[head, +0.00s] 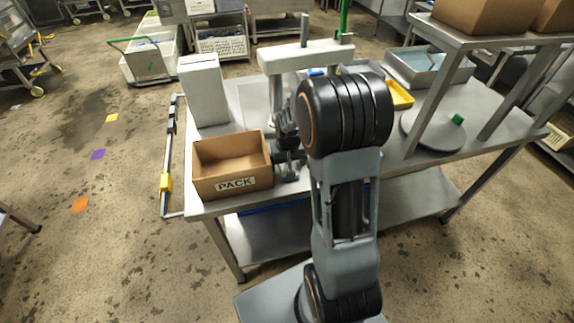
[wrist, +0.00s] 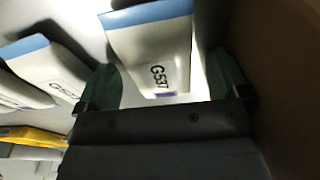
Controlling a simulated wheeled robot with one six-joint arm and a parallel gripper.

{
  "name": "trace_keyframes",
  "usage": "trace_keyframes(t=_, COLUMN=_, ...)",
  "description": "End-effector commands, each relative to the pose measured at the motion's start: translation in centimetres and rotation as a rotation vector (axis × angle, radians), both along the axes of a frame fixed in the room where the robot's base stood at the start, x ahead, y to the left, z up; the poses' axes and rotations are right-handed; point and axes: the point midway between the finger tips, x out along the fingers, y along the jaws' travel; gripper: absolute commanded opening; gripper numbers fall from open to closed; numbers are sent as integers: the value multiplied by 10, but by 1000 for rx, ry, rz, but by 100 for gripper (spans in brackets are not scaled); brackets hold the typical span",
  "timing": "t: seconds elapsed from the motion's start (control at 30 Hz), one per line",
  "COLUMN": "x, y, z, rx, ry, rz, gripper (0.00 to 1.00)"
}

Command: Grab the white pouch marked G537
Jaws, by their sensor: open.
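The white pouch marked G537 (wrist: 150,48) has a blue band at its top and dark lettering; it shows in the upper middle of the wrist view. My gripper (wrist: 172,85) is open, with one green fingertip pad on each side of the pouch's lower end. Whether the pads touch it I cannot tell. A second white pouch (wrist: 48,68) with a blue band and a partly hidden mark lies to its left. In the head view my arm hides the pouches and the gripper's fingers.
An open cardboard box marked PACK (head: 231,183) stands at the table's front left, beside my gripper. A white box (head: 204,91) stands behind it. A yellow tray (head: 399,95) and a grey bin (head: 428,69) are farther right. A brown wall (wrist: 285,80) fills the wrist view's right side.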

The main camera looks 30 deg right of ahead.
Motion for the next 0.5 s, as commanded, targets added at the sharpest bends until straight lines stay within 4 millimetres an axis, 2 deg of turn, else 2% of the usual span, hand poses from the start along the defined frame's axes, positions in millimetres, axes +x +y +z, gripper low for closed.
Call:
trace_keyframes(t=0.1, x=0, y=0, z=0, rx=0, ry=0, rz=0, gripper=93)
trace_keyframes(t=0.5, x=0, y=0, z=0, rx=0, ry=0, rz=0, gripper=54)
